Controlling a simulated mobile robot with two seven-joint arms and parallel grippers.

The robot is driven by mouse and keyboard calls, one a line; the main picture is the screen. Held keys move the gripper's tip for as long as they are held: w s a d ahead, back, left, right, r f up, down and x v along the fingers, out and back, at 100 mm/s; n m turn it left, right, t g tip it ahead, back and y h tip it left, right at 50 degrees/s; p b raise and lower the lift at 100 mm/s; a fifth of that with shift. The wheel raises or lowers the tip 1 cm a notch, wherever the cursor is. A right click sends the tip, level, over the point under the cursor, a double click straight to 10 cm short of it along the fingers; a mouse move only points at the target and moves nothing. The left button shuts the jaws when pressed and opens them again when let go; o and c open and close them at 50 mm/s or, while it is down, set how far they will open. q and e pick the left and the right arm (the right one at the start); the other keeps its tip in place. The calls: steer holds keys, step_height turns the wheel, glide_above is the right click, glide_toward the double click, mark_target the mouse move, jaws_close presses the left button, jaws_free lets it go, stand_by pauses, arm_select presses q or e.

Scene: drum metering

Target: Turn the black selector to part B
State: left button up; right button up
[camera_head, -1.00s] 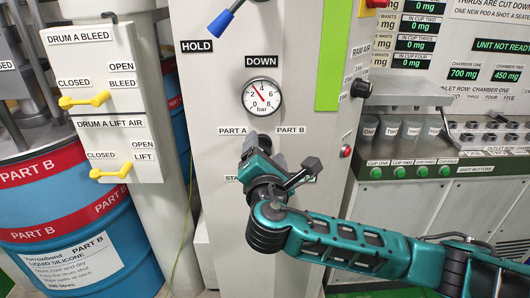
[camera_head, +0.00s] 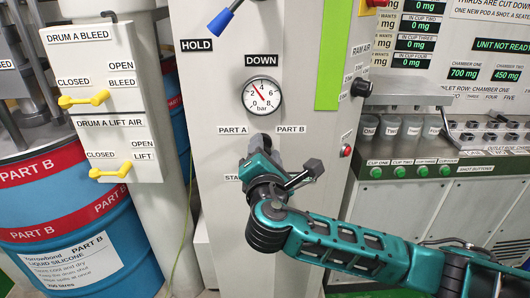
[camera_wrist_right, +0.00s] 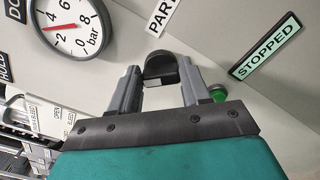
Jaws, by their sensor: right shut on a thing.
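The black selector (camera_wrist_right: 160,68) shows in the right wrist view as a dark rounded knob on the grey panel. My right gripper (camera_wrist_right: 161,84) has one grey finger on each side of it and is shut on it. In the head view my right gripper (camera_head: 262,146) is against the panel, just below and between the PART A label (camera_head: 233,130) and the PART B label (camera_head: 291,129). There it hides most or all of the selector, so I cannot tell which part it points to. My left gripper is not in view.
A pressure gauge (camera_head: 262,97) is just above the selector. A green button or lamp (camera_wrist_right: 218,93) and a STOPPED label (camera_wrist_right: 264,45) are close to my right fingers. A red button (camera_head: 346,151) is to the right. Yellow valve handles (camera_head: 84,99) are on the left box.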

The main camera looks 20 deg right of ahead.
steer(key=m+b, duration=0.2)
steer(key=m, duration=0.3)
steer(key=m+b, duration=0.2)
steer(key=m, duration=0.4)
steer(key=f+m+b, duration=0.1)
steer(key=m+b, duration=0.1)
steer(key=m, duration=0.4)
steer(key=shift+a, duration=0.1)
stand_by(0.4)
steer(key=o, duration=1.1)
steer(key=shift+c, duration=0.2)
